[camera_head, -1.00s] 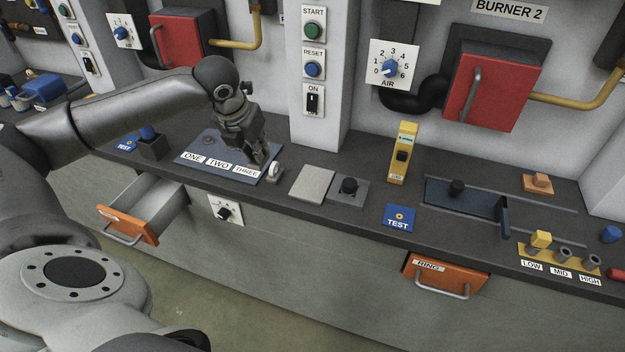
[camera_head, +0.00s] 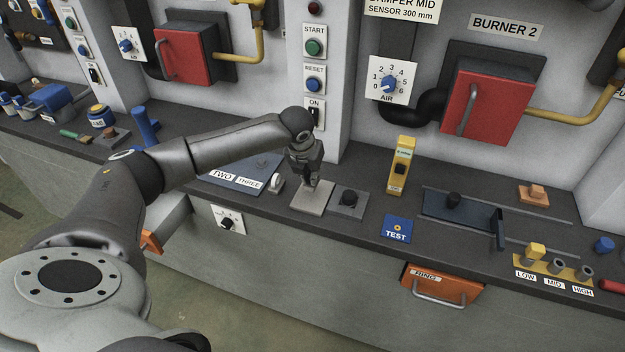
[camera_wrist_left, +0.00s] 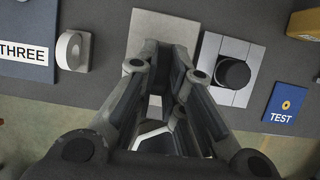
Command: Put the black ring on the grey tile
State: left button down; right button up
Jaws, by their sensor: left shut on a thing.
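The grey tile (camera_head: 308,207) lies flat on the dark bench, left of a dark block with a black knob. My left gripper (camera_head: 311,186) points down just over the tile, near its middle. It is shut on a small dark thing, taken to be the black ring, which hardly stands out from the dark fingers. In the left wrist view the fingers (camera_wrist_left: 165,75) cover the lower part of the tile (camera_wrist_left: 158,27). I cannot tell whether the ring touches the tile. My right gripper is not in view.
The black knob block (camera_head: 348,203) stands close right of the tile. A small light-grey upright piece (camera_head: 276,184) and the blue numbered board (camera_head: 225,174) are to its left. A yellow switch post (camera_head: 401,166) stands further right. An orange drawer front (camera_head: 442,284) is below.

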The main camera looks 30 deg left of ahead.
pick_arm(q)
jog(key=shift+w+d+f, duration=0.2)
jog(key=shift+w+f, duration=0.05)
jog(key=shift+f, duration=0.15)
notch_tip(320, 180, down, 2)
jog(key=shift+s+f+p, duration=0.1)
jog(key=shift+p, duration=0.6)
jog(key=shift+f, duration=0.35)
jog(key=c, duration=1.5)
grip_release()
jog(key=shift+f, duration=0.1)
jog(key=b+v, duration=0.1)
jog(key=v, duration=1.1)
